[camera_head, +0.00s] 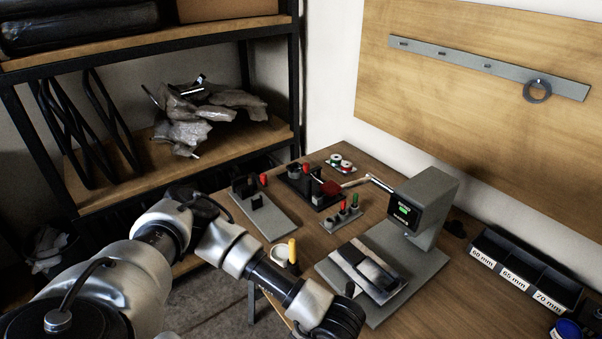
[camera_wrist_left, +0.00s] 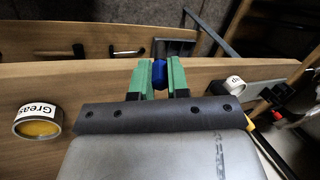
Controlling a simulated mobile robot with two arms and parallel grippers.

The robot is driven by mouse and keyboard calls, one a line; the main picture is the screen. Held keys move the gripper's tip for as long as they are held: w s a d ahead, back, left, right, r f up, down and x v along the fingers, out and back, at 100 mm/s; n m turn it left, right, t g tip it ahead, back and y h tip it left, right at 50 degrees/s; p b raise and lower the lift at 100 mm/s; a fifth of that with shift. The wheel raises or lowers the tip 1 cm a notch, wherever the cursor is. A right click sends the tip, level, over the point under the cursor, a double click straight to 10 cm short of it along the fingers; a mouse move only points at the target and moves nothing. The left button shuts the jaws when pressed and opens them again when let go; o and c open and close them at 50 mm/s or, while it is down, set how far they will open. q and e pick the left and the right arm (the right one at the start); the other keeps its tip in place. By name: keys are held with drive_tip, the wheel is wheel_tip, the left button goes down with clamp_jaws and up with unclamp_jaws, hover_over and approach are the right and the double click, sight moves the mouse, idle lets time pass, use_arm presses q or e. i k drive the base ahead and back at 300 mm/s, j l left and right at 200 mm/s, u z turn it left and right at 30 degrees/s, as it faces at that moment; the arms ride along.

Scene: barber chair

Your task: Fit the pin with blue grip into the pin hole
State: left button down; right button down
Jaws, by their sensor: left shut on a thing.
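In the left wrist view, the green fingers of my left gripper (camera_wrist_left: 160,80) are shut on a blue grip (camera_wrist_left: 159,73), which shows between the fingertips. The pin's shank is hidden. The grip is near the wooden table's edge in that view; I cannot tell its height. In the head view, my left arm reaches over the front of the table, and its fingers and the blue grip are hidden or out of frame. I cannot make out the pin hole. A small block with red and green pins (camera_head: 342,215) stands on the table. My right gripper is not in view.
A grey press (camera_head: 425,207) stands on the table beyond my left wrist. A grey plate with black blocks (camera_head: 270,216) lies at the left, a yellow-handled tool (camera_head: 292,252) nearby. A labelled black bin (camera_head: 522,277) is at right. A grease tin (camera_wrist_left: 38,120) is in the wrist view.

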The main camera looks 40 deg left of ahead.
sight(295, 174)
drive_tip(key=j+z, duration=0.5)
drive_tip(key=j, duration=1.55)
drive_tip(key=i, duration=0.05)
